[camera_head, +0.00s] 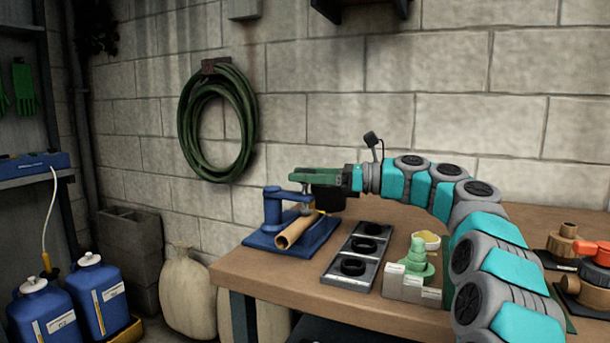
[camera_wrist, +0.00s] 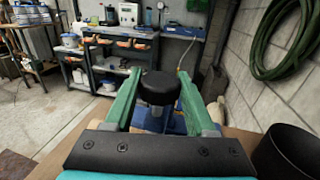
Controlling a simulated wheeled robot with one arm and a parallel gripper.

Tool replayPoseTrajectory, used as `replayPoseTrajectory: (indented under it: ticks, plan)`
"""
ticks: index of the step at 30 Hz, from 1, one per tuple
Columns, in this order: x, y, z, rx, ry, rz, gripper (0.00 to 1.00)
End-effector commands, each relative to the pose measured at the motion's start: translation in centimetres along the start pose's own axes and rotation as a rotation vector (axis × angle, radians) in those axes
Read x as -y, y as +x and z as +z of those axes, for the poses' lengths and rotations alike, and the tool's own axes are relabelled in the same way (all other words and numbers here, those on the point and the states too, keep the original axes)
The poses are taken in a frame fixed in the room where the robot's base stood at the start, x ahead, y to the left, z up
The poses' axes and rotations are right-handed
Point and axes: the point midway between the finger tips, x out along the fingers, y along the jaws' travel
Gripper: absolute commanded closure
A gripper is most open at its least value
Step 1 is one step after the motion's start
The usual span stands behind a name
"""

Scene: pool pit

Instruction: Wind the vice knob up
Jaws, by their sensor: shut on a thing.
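The blue vice (camera_head: 273,208) stands on a blue base plate at the left end of the bench, with a tan pipe (camera_head: 295,232) lying in it. My gripper (camera_head: 305,177) is over the vice, its green fingers level and reaching left. In the wrist view, my gripper (camera_wrist: 160,85) has one finger on each side of the round black vice knob (camera_wrist: 160,86) and is shut on it. A grey screw (camera_head: 307,193) shows below the fingers in the head view, where the knob itself is mostly hidden by them.
On the wooden bench (camera_head: 240,268), a tray with black rings (camera_head: 352,268) lies right of the vice. A grey block (camera_head: 408,286) and green stepped piece (camera_head: 417,258) stand farther right. A hose (camera_head: 247,125) hangs on the block wall behind.

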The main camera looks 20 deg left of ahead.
Motion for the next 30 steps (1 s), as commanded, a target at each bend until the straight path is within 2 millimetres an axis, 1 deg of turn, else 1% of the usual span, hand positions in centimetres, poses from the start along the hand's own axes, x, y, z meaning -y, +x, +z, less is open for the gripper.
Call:
replayPoseTrajectory:
  ticks: [1,5,6,13,14,23,26,30]
  plan:
    - [0.1,0.0,-0.6,-0.008,0.007,0.0,1.0]
    - [0.1,0.0,-0.7,-0.009,0.007,0.0,1.0]
    - [0.2,0.0,-0.7,-0.009,0.007,0.0,0.43]
    - [0.1,0.0,-0.5,-0.006,0.005,0.0,0.17]
    - [0.1,0.0,-0.4,-0.005,0.004,0.0,0.15]
    - [0.1,-0.1,-0.2,-0.003,0.003,0.0,0.15]
    - [0.1,-0.7,-0.2,-0.003,0.003,-0.001,0.15]
    - [0.1,-2.3,-0.2,-0.003,0.002,-0.004,0.15]
